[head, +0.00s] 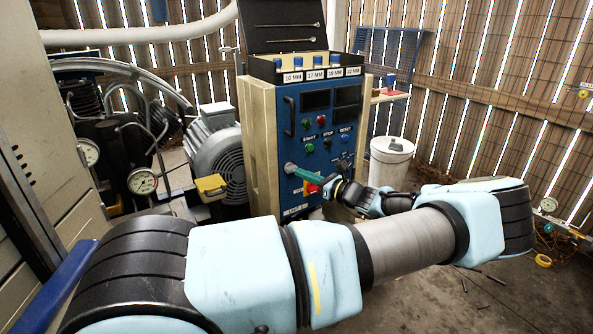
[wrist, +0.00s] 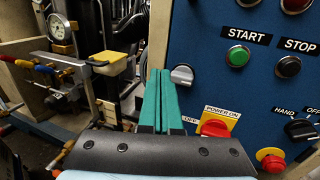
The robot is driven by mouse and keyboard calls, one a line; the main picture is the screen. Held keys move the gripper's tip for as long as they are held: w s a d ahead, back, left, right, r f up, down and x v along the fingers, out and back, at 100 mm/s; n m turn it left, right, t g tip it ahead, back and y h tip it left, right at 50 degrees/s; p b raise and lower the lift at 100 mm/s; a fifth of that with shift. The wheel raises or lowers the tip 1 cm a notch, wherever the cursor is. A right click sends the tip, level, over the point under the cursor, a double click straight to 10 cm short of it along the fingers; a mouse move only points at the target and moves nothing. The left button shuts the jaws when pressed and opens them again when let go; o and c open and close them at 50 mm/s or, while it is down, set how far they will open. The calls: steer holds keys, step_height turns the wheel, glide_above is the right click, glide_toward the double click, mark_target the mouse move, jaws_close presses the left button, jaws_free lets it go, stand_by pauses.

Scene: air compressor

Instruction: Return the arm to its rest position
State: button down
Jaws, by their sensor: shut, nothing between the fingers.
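My arm stretches across the head view from lower left to right and folds back to the control panel. My gripper (head: 294,170) has green fingers pressed together with nothing between them. In the wrist view the closed fingers (wrist: 159,80) point up along the left edge of the blue control panel (wrist: 222,75). Their tips are close to a grey knob (wrist: 182,75); I cannot tell whether they touch it. Below the knob is a red switch on a yellow POWER ON plate (wrist: 216,125).
The blue panel (head: 296,155) has START and STOP buttons and a tool box on top. The compressor motor (head: 216,150) and gauges stand left. A white bin (head: 390,163) is right of the panel. Open floor lies at the lower right.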

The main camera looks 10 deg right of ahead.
steer(key=s+d, duration=0.2)
steer(key=s, duration=0.3)
steer(key=s+a+n+g+h+p, duration=0.2)
steer(key=s+a+n+g, duration=0.35)
steer(key=a+n, duration=0.2)
steer(key=s+a+n+g+h+p, duration=0.2)
steer(key=s+a+n+g, duration=0.4)
steer(key=a, duration=0.3)
steer(key=s+r+n+h+p, duration=0.1)
steer(key=s+r+n+h, duration=0.2)
steer(key=r, duration=0.3)
steer(key=s+a+r+n+h+p, duration=0.1)
steer(key=s+r+n+h+p, duration=0.1)
steer(key=r+n, duration=0.3)
steer(key=s+a+r+n+h+p, duration=0.1)
steer(key=s+r+n+h+p, duration=0.1)
steer(key=r, duration=0.7)
steer(key=shift+s+n+h, duration=0.9)
steer(key=shift+s+n, duration=0.3)
steer(key=shift+n, duration=0.05)
steer(key=shift+a, duration=0.1)
